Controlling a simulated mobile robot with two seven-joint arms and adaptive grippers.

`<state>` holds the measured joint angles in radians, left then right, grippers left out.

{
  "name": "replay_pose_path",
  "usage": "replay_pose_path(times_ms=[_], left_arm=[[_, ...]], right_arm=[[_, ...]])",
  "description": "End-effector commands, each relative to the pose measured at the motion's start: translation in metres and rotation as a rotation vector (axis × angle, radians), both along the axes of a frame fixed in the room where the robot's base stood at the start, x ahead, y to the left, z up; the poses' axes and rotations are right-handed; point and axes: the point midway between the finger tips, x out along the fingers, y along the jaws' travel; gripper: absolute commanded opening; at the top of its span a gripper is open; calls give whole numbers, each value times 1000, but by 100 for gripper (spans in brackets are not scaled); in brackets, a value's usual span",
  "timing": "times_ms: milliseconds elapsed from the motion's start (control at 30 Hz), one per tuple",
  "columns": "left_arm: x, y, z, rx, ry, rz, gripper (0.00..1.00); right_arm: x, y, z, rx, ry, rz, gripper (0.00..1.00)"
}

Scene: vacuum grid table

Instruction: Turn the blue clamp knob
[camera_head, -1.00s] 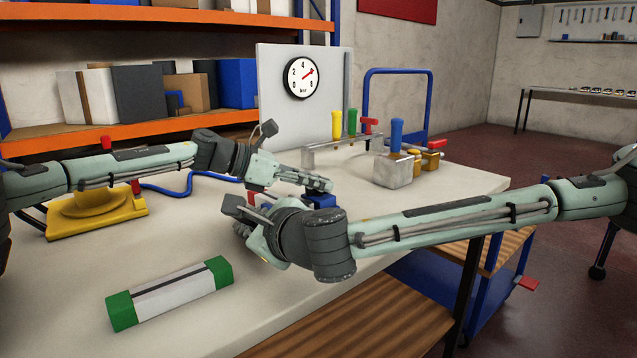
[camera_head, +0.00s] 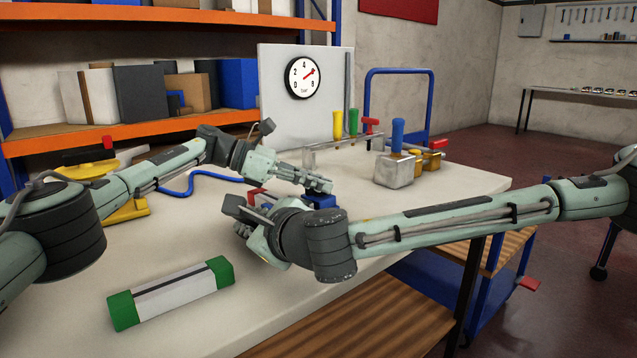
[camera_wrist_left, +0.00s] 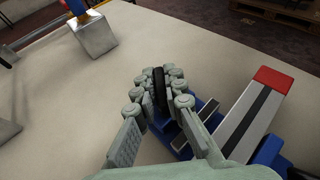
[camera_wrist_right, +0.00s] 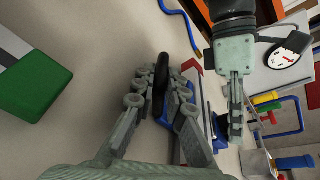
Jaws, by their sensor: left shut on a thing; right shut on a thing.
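The blue clamp (camera_head: 320,201) sits on the table and is mostly hidden by my arms. The left wrist view shows its blue parts (camera_wrist_left: 207,107) beside a white bar with a black stripe and red end (camera_wrist_left: 245,117). My left gripper (camera_head: 327,186) is shut at the clamp; its fingertips (camera_wrist_left: 160,80) close around a dark piece, with blue just beside them. My right gripper (camera_wrist_right: 168,75) is shut at the clamp's other side, with blue (camera_wrist_right: 187,118) between and behind its fingers. The knob's outline is not clear.
A white bar with green ends (camera_head: 171,293) lies at the table's front. A yellow device (camera_head: 125,212) stands at left, with a blue hose (camera_head: 205,181). A metal block with a blue handle (camera_head: 394,172) and a gauge panel (camera_head: 275,120) stand behind.

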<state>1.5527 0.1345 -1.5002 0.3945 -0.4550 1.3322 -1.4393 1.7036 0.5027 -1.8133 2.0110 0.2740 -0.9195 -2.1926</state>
Motion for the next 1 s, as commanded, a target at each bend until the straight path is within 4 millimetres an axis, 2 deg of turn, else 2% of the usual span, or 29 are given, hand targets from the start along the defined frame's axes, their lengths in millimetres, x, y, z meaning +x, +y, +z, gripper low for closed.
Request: replay_pose_path(times_ms=[33,133,167,300,667,767,1000], left_arm=[[-1,-2,-1,-2,1,-2,0],[-1,-2,-1,-1,2,-1,0],[-1,-2,-1,-1,2,-1,14],[-1,-2,-1,0,2,-1,31],[0,4,0,1,1,-1,31],[0,16,5,1,0,2,31],[0,62,24,0,-1,3,31]], right_arm=[[-6,5,-5,-1,10,16,0],[-5,5,-4,-1,9,16,0],[-5,5,-4,-1,9,16,0],[-4,3,-4,-2,9,13,0],[-1,0,-4,-4,8,3,0],[-1,0,-4,-3,8,1,0],[0,-1,-4,-3,8,-3,0]])
